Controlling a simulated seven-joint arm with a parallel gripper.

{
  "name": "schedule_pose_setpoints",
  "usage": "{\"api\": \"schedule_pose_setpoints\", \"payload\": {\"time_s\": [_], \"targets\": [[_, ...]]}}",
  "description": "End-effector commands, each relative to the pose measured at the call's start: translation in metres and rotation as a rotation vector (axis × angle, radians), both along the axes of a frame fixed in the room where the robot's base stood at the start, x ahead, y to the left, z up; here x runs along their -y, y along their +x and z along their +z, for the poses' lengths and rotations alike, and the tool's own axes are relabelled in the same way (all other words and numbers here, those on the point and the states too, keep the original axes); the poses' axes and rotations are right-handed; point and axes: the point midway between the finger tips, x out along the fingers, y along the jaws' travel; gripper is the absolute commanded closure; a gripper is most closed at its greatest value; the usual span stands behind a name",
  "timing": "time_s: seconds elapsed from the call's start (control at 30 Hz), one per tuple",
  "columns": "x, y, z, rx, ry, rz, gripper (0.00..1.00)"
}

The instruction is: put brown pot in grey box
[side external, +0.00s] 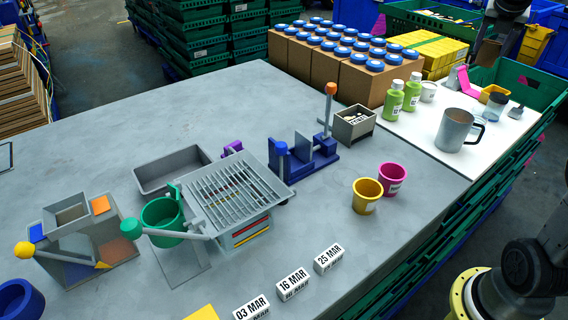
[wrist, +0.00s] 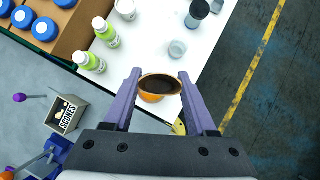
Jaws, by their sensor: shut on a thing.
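The brown pot (wrist: 160,83) shows in the wrist view as a brown rim with a dark inside. It sits between the two purple fingers of my gripper (wrist: 160,96), which is shut on it. In the side external view my arm comes in at the top right, and a brown shape (side external: 487,53) there looks like the pot, held above the far end of the white board. The grey box (side external: 354,127) is open-topped and stands on the table left of the board. It also shows in the wrist view (wrist: 67,114) at the lower left, labelled SCONES, apart from my gripper.
Green bottles (side external: 393,101), a white pot (side external: 428,91) and a grey mug (side external: 453,130) stand on the white board (side external: 415,150). Cartons of blue-lidded jars (side external: 362,80) stand behind. A blue stand (side external: 300,155) with an upright orange-knobbed lever is beside the grey box. Yellow (side external: 367,196) and pink (side external: 392,179) pots stand in front.

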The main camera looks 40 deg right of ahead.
Motion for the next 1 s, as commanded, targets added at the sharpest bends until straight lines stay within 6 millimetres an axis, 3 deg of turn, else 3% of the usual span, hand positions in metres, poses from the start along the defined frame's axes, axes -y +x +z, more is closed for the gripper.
{"api": "schedule_pose_setpoints", "payload": {"time_s": [0.17,0.37,0.57,0.7,1.0], "targets": [[-0.025,0.035,0.0,-0.002,0.0,0.08,1.0],[-0.071,0.087,0.001,-0.001,-0.001,0.209,1.0],[-0.148,0.147,0.002,-0.002,0.0,0.382,1.0],[-0.209,0.179,0.003,-0.002,0.0,0.501,1.0],[-0.352,0.22,0.002,-0.003,-0.001,0.75,1.0]]}}
